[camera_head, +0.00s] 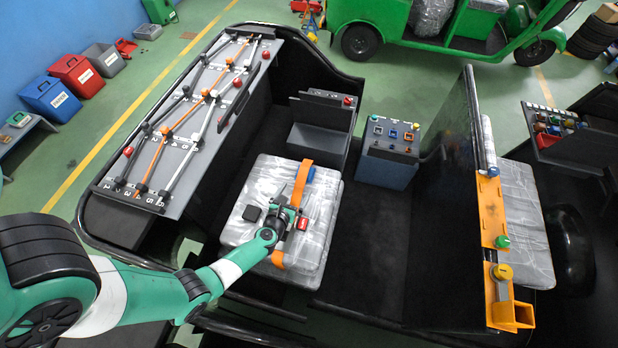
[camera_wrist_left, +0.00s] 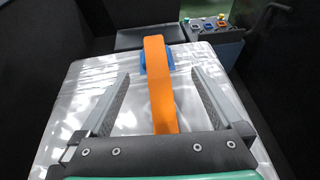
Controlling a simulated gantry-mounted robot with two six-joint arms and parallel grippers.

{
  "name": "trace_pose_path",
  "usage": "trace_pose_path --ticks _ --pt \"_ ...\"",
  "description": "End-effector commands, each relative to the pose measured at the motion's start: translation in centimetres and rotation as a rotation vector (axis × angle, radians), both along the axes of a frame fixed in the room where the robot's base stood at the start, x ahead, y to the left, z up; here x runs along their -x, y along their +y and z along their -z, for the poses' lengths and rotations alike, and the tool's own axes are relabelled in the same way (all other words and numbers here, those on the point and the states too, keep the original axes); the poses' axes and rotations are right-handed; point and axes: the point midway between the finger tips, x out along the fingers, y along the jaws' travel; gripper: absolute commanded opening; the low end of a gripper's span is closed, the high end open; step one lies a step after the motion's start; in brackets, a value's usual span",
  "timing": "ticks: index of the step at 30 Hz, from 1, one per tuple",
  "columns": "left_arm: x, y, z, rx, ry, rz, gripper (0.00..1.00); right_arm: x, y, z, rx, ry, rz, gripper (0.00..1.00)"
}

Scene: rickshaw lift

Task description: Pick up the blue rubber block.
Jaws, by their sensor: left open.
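The blue rubber block (camera_head: 311,175) lies at the far edge of a plastic-wrapped seat cushion (camera_head: 262,185). In the left wrist view the blue block (camera_wrist_left: 144,58) shows on both sides of an orange strap (camera_wrist_left: 159,90), which passes over it and hides its middle. My left gripper (camera_head: 291,198) is over the cushion, short of the block. In the left wrist view its open fingers (camera_wrist_left: 158,76) stand on either side of the strap, with nothing between them but strap and cushion. The block lies beyond the fingertips. My right gripper is not in view.
A black square piece (camera_head: 251,213) and a red piece (camera_head: 303,224) lie on the cushion. A grey panel with rods (camera_head: 190,120) stands left. A grey open bin (camera_head: 320,137) and a box with coloured knobs (camera_head: 388,160) stand beyond. Dark floor lies right of the cushion.

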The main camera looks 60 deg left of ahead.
Motion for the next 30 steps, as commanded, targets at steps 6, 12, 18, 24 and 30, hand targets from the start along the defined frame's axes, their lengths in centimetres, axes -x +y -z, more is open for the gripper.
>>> trace_pose_path --ticks 6,12,18,24,30 --pt "0.2 0.8 0.7 -0.002 0.0 -0.014 1.0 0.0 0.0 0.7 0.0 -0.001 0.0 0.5" --pt "-2.2 3.1 2.4 -0.004 -0.002 -0.016 1.0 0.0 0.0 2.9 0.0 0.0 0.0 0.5" --pt "-3.8 4.7 3.0 -0.004 0.0 -0.012 1.0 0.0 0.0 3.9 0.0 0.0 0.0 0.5" --pt "-4.4 5.3 3.6 -0.004 -0.002 -0.012 1.0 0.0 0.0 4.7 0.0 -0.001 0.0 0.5" --pt "-6.5 7.7 5.2 -0.005 -0.002 -0.011 1.0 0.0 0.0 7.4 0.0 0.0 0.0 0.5"
